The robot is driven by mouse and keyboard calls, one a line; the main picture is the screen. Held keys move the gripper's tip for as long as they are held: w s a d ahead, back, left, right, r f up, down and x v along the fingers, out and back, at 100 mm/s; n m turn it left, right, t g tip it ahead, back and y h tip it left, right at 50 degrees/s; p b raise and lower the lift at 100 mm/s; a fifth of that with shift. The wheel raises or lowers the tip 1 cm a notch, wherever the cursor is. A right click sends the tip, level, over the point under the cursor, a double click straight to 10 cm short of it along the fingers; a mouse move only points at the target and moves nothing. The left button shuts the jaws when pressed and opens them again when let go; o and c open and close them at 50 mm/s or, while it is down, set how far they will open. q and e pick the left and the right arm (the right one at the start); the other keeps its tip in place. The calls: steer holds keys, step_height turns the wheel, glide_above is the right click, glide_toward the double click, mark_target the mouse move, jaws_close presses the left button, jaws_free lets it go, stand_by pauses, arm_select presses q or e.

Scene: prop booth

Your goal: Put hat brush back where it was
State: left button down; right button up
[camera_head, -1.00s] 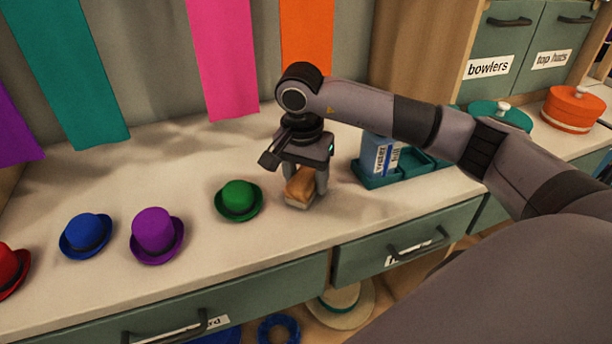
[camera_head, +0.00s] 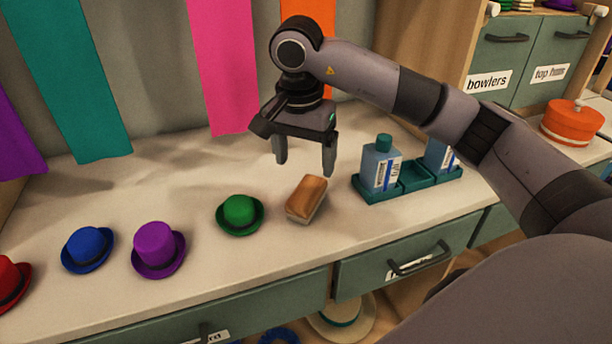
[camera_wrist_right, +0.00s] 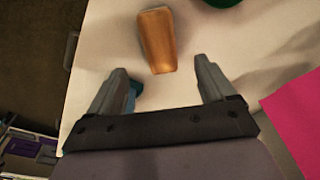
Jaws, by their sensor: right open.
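The hat brush (camera_head: 306,199), with a brown wooden back and a pale bristle side, lies on the countertop between the green hat and the teal tray. It also shows in the right wrist view (camera_wrist_right: 158,40), ahead of the fingers. My right gripper (camera_head: 305,170) is open and empty, raised above and behind the brush, not touching it. Its two spread fingers show in the right wrist view (camera_wrist_right: 160,85). The teal tray (camera_head: 416,177) holds two blue bottles, one at each end, with an empty compartment between them. My left gripper is not in view.
A green hat (camera_head: 240,214), a purple hat (camera_head: 158,249), a blue hat (camera_head: 87,249) and a red hat (camera_head: 12,282) stand along the counter at left. An orange round box (camera_head: 572,122) is at far right. Drawers with handles line the counter's front.

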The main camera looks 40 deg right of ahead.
step_height(320, 180, up, 3)
steer(key=shift+s+a, duration=0.1)
steer(key=shift+a, duration=0.05)
stand_by(0.6)
